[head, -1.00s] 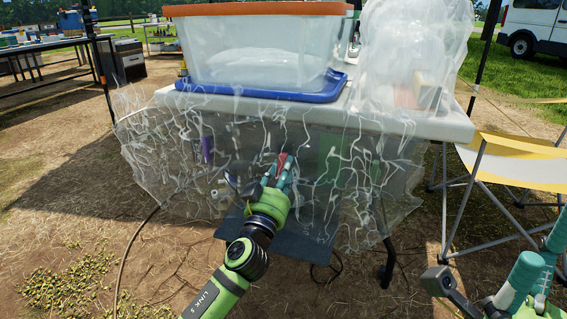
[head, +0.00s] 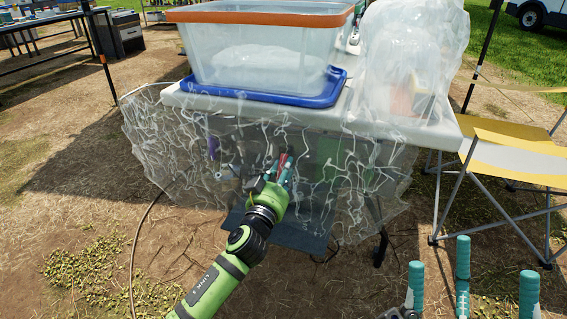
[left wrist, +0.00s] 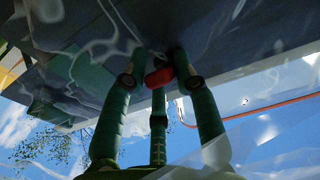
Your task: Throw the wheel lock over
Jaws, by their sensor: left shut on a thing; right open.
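A small red piece (head: 283,160), probably the wheel lock, sits between the teal fingers of my left gripper (head: 279,168). The gripper is shut on it, in front of the table's clear plastic cover. In the left wrist view the red piece (left wrist: 159,77) lies at the fingertips, against a dark surface seen through plastic. What it is fixed to is hidden. My right gripper (head: 468,272) is at the bottom right, open and empty, its fingers spread and pointing up, apart from the table.
A clear tub (head: 260,50) with an orange rim stands on a blue lid (head: 250,93) on the white table (head: 400,122). Crumpled clear plastic (head: 240,150) hangs down the table's front. A yellow and white folding chair (head: 520,160) stands at right. A cable (head: 136,240) runs over bare ground.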

